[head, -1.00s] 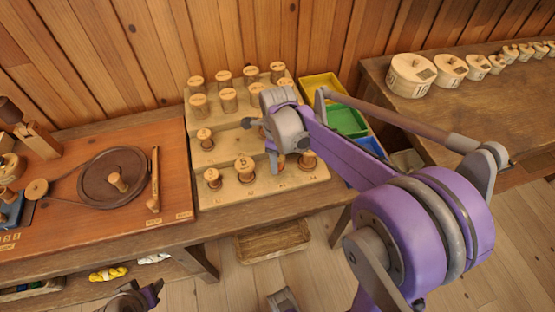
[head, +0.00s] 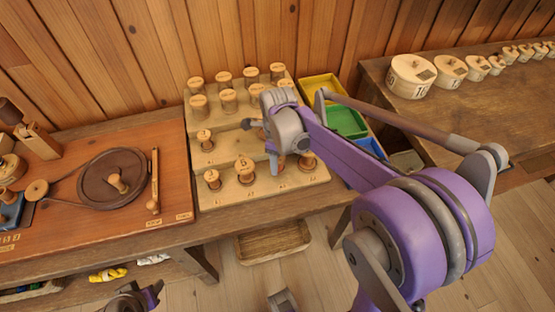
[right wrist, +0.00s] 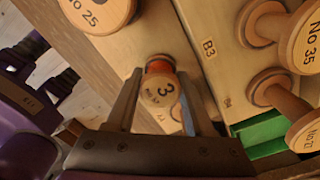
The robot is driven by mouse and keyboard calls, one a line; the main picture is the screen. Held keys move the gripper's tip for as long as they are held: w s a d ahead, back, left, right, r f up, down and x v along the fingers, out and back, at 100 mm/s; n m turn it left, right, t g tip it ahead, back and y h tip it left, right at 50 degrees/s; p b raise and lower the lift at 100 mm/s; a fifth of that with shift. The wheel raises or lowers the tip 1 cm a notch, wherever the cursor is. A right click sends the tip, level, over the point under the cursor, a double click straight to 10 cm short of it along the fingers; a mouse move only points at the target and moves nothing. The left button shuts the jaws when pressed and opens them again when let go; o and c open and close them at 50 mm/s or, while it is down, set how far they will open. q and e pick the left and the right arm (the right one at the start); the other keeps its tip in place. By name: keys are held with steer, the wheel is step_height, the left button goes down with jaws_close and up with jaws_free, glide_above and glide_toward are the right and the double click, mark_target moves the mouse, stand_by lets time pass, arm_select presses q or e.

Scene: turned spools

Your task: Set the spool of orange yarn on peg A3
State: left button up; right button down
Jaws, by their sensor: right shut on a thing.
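The spool of orange yarn (right wrist: 159,67) shows in the right wrist view, with a pale wooden numbered top and a band of orange-red yarn below it. My right gripper (right wrist: 165,88) is shut on it, one finger on each side. In the head view my right gripper (head: 274,163) is low over the front step of the stepped peg rack (head: 232,194), and mostly hides the spool. I cannot tell whether the spool is around a peg. A label B3 (right wrist: 209,48) is readable on the step beside it; the A3 label is not clearly readable. My left gripper (head: 140,299) is partly in view at the bottom edge.
Other spools stand close by on the front step, at left (head: 212,179), centre (head: 245,169) and right (head: 306,161). Yellow (head: 322,86) and green (head: 345,121) bins stand right of the rack. A winding wheel (head: 113,180) is at left.

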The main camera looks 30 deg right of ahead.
arm_select(q)
steer(key=shift+f+b, duration=0.4)
arm_select(e)
steer(key=shift+f, duration=0.6)
steer(key=c, duration=0.6)
jaws_free()
steer(key=shift+o, duration=0.2)
arm_select(q)
steer(key=shift+r, duration=0.1)
arm_select(e)
steer(key=shift+r, duration=0.15)
steer(key=shift+r+p, duration=1.9)
steer(key=shift+r, duration=0.75)
steer(key=shift+r+p, duration=1.65)
steer(key=shift+r, duration=1.1)
arm_select(q)
step_height(320, 180, up, 8)
steer(key=w, duration=0.2)
steer(key=shift+s, duration=0.1)
